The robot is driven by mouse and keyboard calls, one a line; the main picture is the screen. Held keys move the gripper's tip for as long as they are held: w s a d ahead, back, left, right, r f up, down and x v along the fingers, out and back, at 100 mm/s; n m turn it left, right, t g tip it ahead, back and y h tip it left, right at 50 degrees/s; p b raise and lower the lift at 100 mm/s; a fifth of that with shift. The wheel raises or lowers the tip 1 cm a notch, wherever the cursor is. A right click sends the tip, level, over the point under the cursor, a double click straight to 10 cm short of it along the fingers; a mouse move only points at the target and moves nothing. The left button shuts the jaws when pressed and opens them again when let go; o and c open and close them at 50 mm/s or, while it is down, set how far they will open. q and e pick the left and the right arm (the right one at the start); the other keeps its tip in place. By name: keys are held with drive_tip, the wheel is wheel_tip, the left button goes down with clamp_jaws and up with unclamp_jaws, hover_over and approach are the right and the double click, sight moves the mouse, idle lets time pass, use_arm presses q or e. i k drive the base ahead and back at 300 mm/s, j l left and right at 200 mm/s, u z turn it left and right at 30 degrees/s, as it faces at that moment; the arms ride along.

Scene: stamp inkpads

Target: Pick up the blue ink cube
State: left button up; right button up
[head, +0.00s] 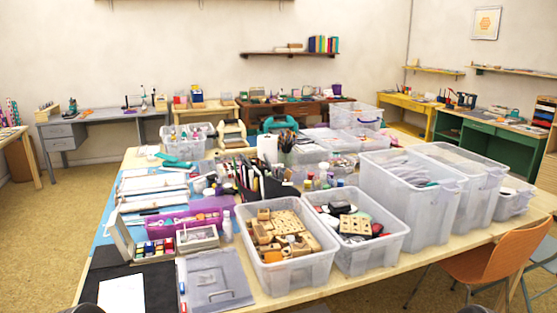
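Several small coloured ink cubes (155,247) sit close together in an open grey box at the left front of the table. Red, yellow, green and blue tones show among them, but they are too small to tell the blue ink cube's exact edges. The box's raised lid (122,240) stands at its left side. Neither gripper can be made out. Only dark rounded parts of mine show at the bottom edge, at the left and at the right, well short of the cubes.
A clear bin of wooden stamps (285,273) and another bin (358,262) stand right of the box. A grey clipboard-like case (215,285) and a black mat with white paper (122,296) lie in front. An orange chair (500,255) stands at the right.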

sight(149, 246)
drive_tip(key=j+u, duration=0.15)
drive_tip(key=j, duration=2.45)
